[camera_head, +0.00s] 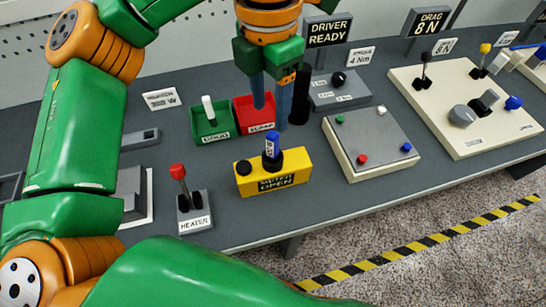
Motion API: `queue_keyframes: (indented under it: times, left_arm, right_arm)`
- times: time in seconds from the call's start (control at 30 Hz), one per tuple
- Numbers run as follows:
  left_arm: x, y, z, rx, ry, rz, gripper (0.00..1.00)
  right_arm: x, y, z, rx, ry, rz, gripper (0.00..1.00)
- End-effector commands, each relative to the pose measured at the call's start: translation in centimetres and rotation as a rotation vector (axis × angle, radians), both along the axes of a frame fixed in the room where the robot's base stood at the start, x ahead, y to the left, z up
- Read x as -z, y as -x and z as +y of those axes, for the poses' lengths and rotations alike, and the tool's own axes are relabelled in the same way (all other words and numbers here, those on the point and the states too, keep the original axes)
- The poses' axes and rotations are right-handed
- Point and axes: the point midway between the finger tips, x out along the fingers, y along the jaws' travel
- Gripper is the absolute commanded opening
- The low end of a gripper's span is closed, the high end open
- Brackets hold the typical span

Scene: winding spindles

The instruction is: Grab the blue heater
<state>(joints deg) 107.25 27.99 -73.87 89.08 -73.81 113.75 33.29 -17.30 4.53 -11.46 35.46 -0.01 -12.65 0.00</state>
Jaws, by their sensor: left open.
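A blue, labelled upright piece (272,146) stands in the yellow box (290,181), whose label ends in "OPEN". The plate marked HEATER (194,226) carries a lever with a red knob (178,171), not a blue one. My left gripper (271,106) points down with its two blue fingers apart. In the picture it is above and behind the blue piece, in front of the red bin (243,116). No object shows clearly between the fingers. My right gripper is not in view.
A green bin (198,128) with a white piece stands left of the red bin. A black cylinder (300,97) is close to the right finger. A cream box with coloured buttons (345,158) and a control panel (450,135) stand to the right. The grey table's front edge is near.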

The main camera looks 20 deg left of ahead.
Motion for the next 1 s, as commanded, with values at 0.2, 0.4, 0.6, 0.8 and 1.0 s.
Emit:
queue_keyframes:
  times: [0.2,0.4,0.6,0.8,1.0]
  left_arm:
    - [2.8,0.3,-0.3,0.003,-0.002,0.006,0.59]
    - [6.4,0.4,-0.6,0.0,0.0,0.004,0.59]
    - [6.8,0.3,-0.6,0.0,0.001,0.001,0.59]
    - [6.8,0.3,-0.6,0.0,0.001,0.001,0.13]
    - [6.8,0.3,-0.6,0.0,0.001,0.001,0.0]
  right_arm:
    - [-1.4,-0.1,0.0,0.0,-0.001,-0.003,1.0]
    - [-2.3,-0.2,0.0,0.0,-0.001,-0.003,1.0]
    - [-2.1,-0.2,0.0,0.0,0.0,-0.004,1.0]
    - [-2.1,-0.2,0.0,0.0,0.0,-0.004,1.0]
    - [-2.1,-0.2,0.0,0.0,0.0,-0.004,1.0]
